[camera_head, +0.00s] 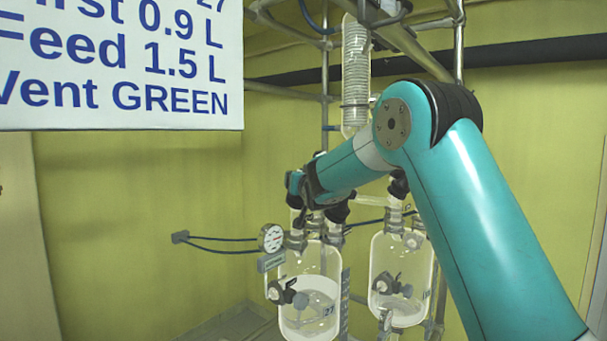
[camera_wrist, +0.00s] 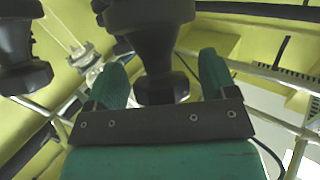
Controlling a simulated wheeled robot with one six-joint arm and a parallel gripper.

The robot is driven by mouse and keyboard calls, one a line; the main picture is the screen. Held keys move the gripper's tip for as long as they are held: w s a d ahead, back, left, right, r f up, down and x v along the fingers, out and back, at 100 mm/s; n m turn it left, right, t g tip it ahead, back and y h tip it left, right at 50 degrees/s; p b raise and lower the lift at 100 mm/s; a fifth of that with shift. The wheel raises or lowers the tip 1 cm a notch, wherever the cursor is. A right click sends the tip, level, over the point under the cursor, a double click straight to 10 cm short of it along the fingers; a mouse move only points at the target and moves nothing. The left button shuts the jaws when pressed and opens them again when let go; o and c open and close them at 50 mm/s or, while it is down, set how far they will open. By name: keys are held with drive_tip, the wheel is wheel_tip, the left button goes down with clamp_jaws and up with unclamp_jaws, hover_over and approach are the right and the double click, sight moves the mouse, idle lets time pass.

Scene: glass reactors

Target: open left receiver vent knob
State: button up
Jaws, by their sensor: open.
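The left receiver (camera_head: 308,290) is a clear glass vessel with pale liquid in the head view, with a dial gauge (camera_head: 271,238) at its upper left. My gripper (camera_head: 305,187) is above its top, mostly seen from behind the arm. In the wrist view my gripper (camera_wrist: 160,75) has its two teal fingers apart. A black knob-like part (camera_wrist: 155,45) extends between the fingers, with a visible gap at its lower end on either side. I cannot tell for certain that this is the vent knob. In the head view the knob is not clearly distinguishable near the gripper.
The right receiver (camera_head: 403,272) stands close beside the left one. A second black part (camera_wrist: 22,50) is at the left of the wrist view. Metal frame rails and a coiled condenser (camera_head: 355,70) rise behind. A sign (camera_head: 120,70) reads "Vent GREEN".

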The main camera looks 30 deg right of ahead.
drive_tip(key=shift+w, duration=0.1)
drive_tip(key=c, duration=0.9)
drive_tip(key=shift+d+f+n+y+b, duration=0.15)
drive_tip(key=shift+n+y+b, duration=0.35)
drive_tip(key=n+t+y+b, duration=0.1)
drive_tip(key=n+y+b, duration=0.2)
drive_tip(key=shift+d+f+n+y, duration=0.1)
drive_tip(key=shift+f+n+y, duration=0.05)
drive_tip(key=shift+n+y, duration=0.2)
drive_tip(key=n+y+b, duration=0.2)
drive_tip(key=n+y, duration=0.1)
drive_tip(key=shift+r+n+g+y+b, duration=0.2)
drive_tip(key=shift+n+y+b, duration=0.15)
drive_tip(key=shift+n+y, duration=0.35)
drive_tip(key=shift+r+n+g+y+b, duration=0.1)
drive_tip(key=shift+n+g+y+b, duration=0.2)
drive_tip(key=shift+n+y, duration=0.35)
